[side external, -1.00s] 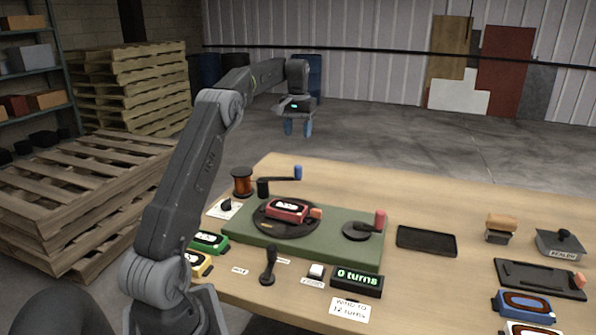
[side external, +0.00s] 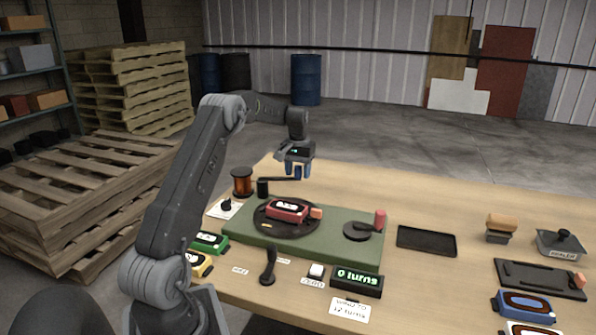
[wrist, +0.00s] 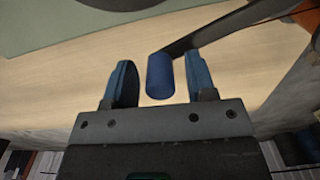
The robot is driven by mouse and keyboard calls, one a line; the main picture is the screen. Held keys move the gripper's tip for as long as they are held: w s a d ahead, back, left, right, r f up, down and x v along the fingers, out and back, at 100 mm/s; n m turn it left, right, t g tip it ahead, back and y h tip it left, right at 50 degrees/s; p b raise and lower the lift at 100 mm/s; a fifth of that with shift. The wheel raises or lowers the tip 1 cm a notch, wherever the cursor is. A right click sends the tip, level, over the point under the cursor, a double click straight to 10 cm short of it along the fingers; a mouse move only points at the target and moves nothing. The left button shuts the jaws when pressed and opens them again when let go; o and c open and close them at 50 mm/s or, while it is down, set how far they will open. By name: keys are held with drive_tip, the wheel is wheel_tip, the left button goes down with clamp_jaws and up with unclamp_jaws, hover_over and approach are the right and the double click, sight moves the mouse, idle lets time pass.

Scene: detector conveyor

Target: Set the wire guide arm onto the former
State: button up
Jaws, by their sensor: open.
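The wire guide arm (side external: 280,179) is a thin black bar. It runs from a black post (side external: 263,187) at the board's far left to a blue handle (side external: 298,173). The former (side external: 287,209) is a red block with a white-and-black face on a round black turntable, nearer than the arm. The guide arm points away from it. My gripper (side external: 298,170) is open over the blue handle. In the wrist view the handle (wrist: 160,76) stands between my two fingers, with a gap on each side, and the dark bar (wrist: 225,28) leads off to the upper right.
A copper wire spool (side external: 242,182) stands left of the post. The green board (side external: 330,257) also bears a crank with a red knob (side external: 380,218). A counter (side external: 357,281) reads 0 turns. An empty black tray (side external: 426,241) lies to the right, with clear table behind it.

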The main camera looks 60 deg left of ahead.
clamp_jaws()
idle(0.5)
drive_tip(key=shift+d, duration=0.15)
drive_tip(key=shift+s+d+m, duration=0.4)
drive_tip(key=shift+d+m, duration=0.25)
drive_tip(key=shift+m, duration=0.15)
drive_tip(key=s+d+m, duration=0.2)
drive_tip(key=m, duration=0.1)
drive_tip(key=s+d+m, duration=0.2)
drive_tip(key=m, duration=0.1)
drive_tip(key=shift+s, duration=0.35)
drive_tip(key=shift+s+d+m, duration=0.25)
drive_tip(key=shift+s+m, duration=0.6)
drive_tip(key=shift+m, duration=0.1)
drive_tip(key=shift+s+d+m, duration=0.2)
drive_tip(key=shift+s+m, duration=0.6)
drive_tip(key=shift+m, duration=0.15)
drive_tip(key=shift+s, duration=0.1)
unclamp_jaws()
drive_tip(key=shift+r, duration=0.1)
